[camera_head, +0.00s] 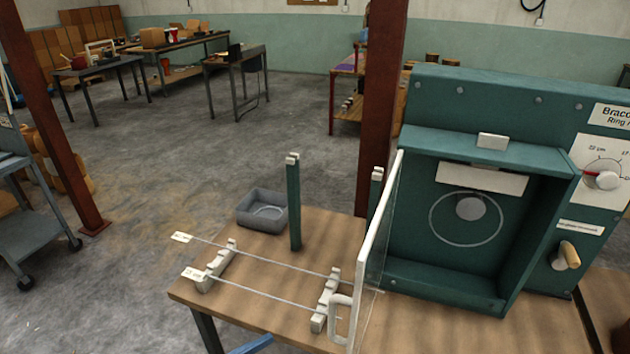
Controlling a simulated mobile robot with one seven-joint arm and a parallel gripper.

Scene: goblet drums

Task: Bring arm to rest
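Neither my arm nor my gripper shows in the head view. The nearest large thing is a green machine (430,135) on a wooden workbench (230,290). Its recessed box holds a ring with a round grey disc (470,208). A clear door with a white frame (372,250) and a white handle (341,318) stands swung open on the box's left side. Two thin rods (262,261) with paper tags lie across two notched white rests (217,265) on the bench.
A green post (293,205) and a grey tray (262,210) stand at the bench's back. Rust-red columns (383,100) rise behind it and at the left. A grey cart (30,230) is at the left edge. Concrete floor (190,150) lies open between; tables (235,70) stand farther back.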

